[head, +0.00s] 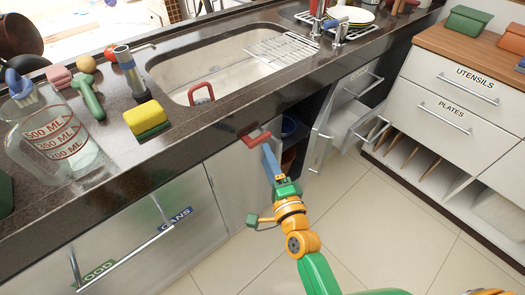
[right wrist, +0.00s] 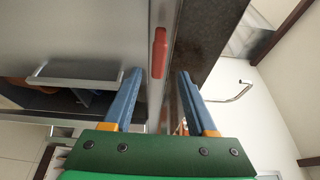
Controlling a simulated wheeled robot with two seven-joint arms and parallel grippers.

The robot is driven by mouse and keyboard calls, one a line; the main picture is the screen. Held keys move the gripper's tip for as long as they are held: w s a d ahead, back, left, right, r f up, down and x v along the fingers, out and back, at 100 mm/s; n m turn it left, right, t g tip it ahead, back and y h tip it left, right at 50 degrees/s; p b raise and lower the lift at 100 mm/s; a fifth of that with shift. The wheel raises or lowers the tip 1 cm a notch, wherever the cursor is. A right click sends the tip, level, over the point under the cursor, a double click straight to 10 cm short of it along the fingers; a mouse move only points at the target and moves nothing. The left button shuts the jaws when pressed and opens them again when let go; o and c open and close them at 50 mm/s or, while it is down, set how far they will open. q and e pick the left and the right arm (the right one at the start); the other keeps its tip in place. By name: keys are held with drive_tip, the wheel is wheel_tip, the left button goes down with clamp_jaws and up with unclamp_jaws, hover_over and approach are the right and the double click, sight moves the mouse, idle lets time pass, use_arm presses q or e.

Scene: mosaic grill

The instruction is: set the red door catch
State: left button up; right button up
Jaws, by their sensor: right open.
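The red door catch (head: 255,137) is a short red bar at the counter's front edge, by the open part of the under-sink cabinet. In the right wrist view the red catch (right wrist: 159,52) stands along the edge of a grey panel. My right gripper (head: 267,150) has blue fingers and reaches up to just below the catch. In the right wrist view its fingers (right wrist: 160,73) are apart, with the catch's near end showing between the tips. I cannot tell whether they touch it. My left gripper is not in view.
The dark counter (head: 185,150) overhangs the cabinets. A sponge (head: 147,119) and a glass jug (head: 55,140) stand on it; a red handle (head: 201,93) shows at the sink. Doors (head: 322,135) stand open right of my gripper. The tiled floor (head: 370,220) is clear.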

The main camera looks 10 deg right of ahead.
sight(260, 143)
drive_tip(key=w, duration=0.4)
drive_tip(key=shift+w+a+f, duration=0.1)
drive_tip(key=shift+w+a, duration=0.3)
clamp_jaws()
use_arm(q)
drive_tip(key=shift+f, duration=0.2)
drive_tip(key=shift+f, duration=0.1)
use_arm(e)
drive_tip(key=shift+f, duration=0.1)
